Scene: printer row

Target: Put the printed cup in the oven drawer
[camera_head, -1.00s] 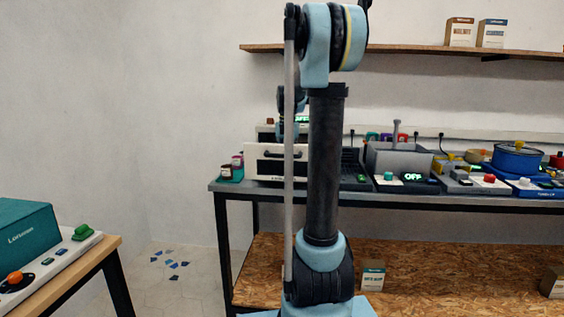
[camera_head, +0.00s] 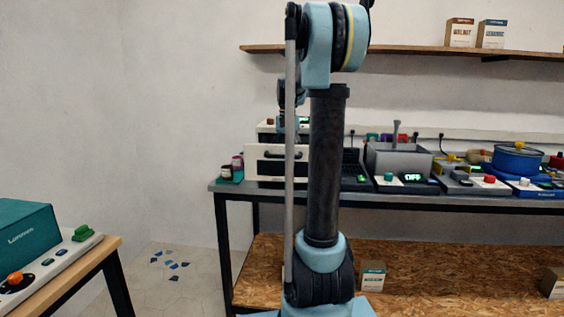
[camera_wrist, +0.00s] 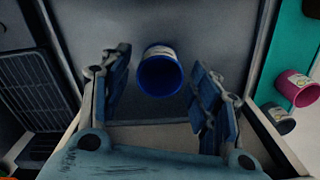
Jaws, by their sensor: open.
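The printed cup (camera_wrist: 160,72) is blue with a pale label. In the wrist view it sits on the grey floor of a shallow, light-rimmed compartment, which looks like the oven drawer (camera_wrist: 198,28), its mouth toward the camera. My gripper (camera_wrist: 160,80) is open, with one finger on each side of the cup and a visible gap to both. In the head view the white oven drawer front (camera_head: 268,168) with its dark handle shows at the left end of the bench, partly behind my arm. The cup is hidden there.
A teal tray with a pink cup (camera_wrist: 297,88) and a dark cup (camera_wrist: 279,117) stands beside the drawer. A dark grille (camera_wrist: 28,85) lies on the other side. Other machines, including a blue pot (camera_head: 518,160), fill the bench to the right.

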